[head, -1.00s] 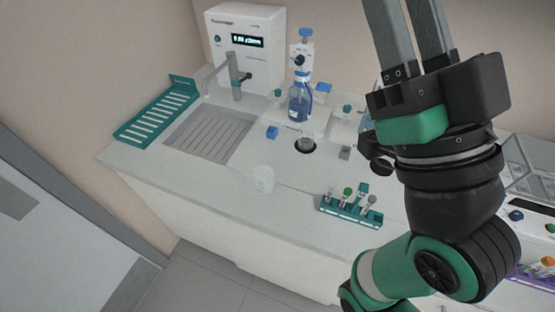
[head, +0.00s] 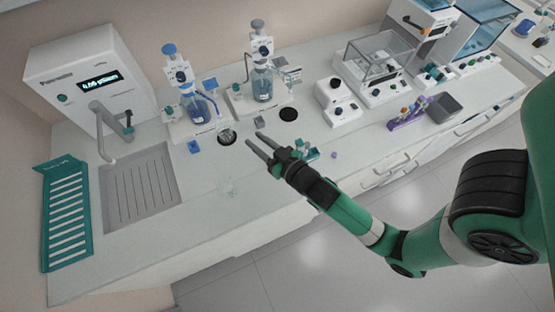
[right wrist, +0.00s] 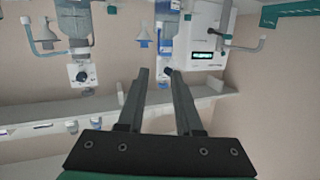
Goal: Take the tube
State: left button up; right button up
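A teal tube rack (head: 310,154) stands near the bench's front edge, largely hidden behind my right gripper in the head view; I cannot make out its tubes clearly. A purple rack (head: 407,122) farther right holds several tubes with coloured caps. My right gripper (head: 254,137) is over the bench, just left of the teal rack, its fingers pointing up-left. In the right wrist view the right gripper's fingers (right wrist: 160,72) are apart with nothing between them. My left gripper is in neither view.
Two bottles with blue liquid (head: 199,107) (head: 262,85) stand at the back. A sink (head: 138,187), a tap (head: 105,130) and a teal drying rack (head: 68,218) are at left. Instruments (head: 340,102) stand at right.

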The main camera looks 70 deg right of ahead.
jog(key=s+f+g, duration=0.1)
jog(key=s+f, duration=0.2)
jog(key=s, duration=0.1)
jog(key=s+f+g, duration=0.1)
jog(key=s+f, duration=0.3)
jog(key=s+a+f+g, duration=0.1)
jog(key=s+f, duration=0.3)
jog(key=shift+s+a, duration=0.1)
jog(key=shift+s, duration=0.1)
jog(key=shift+y, duration=0.3)
jog(key=p+x, duration=0.1)
jog(key=x, duration=0.4)
jog(key=shift+w, duration=0.15)
jog(key=x, duration=0.6)
jog(key=shift+w+d+f, duration=0.1)
jog(key=shift+w+d, duration=0.1)
grip_shut()
